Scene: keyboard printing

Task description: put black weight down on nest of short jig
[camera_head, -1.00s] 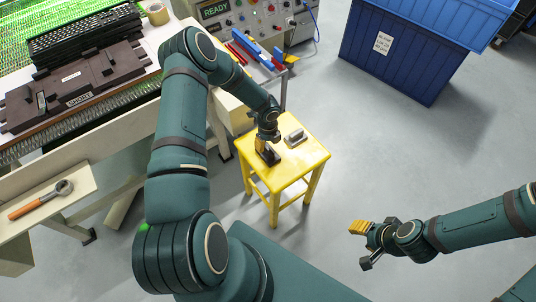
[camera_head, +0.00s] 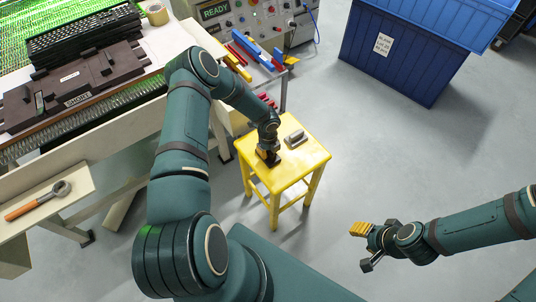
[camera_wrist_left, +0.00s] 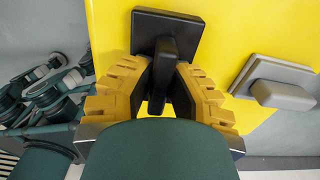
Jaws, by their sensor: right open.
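The black weight (camera_wrist_left: 166,30) stands on the yellow stool (camera_head: 302,160), a square plate with an upright handle. My left gripper (camera_wrist_left: 163,75) is lowered over it, with a yellow finger on each side of the handle. I cannot tell whether the fingers press on it. In the head view, my left gripper (camera_head: 268,155) mostly hides the weight. The short jig (camera_head: 105,88), a dark brown plate labelled SHORT, lies on the workbench at the upper left. Its nest is not clear at this size. My right gripper (camera_head: 362,247) is open and empty above the floor.
A grey weight (camera_head: 295,138) sits beside the black one on the stool; it shows in the left wrist view (camera_wrist_left: 275,85). A black keyboard (camera_head: 85,35) lies behind the jig. Blue bins (camera_head: 395,55) stand at upper right. A wrench (camera_head: 38,201) lies on the lower shelf.

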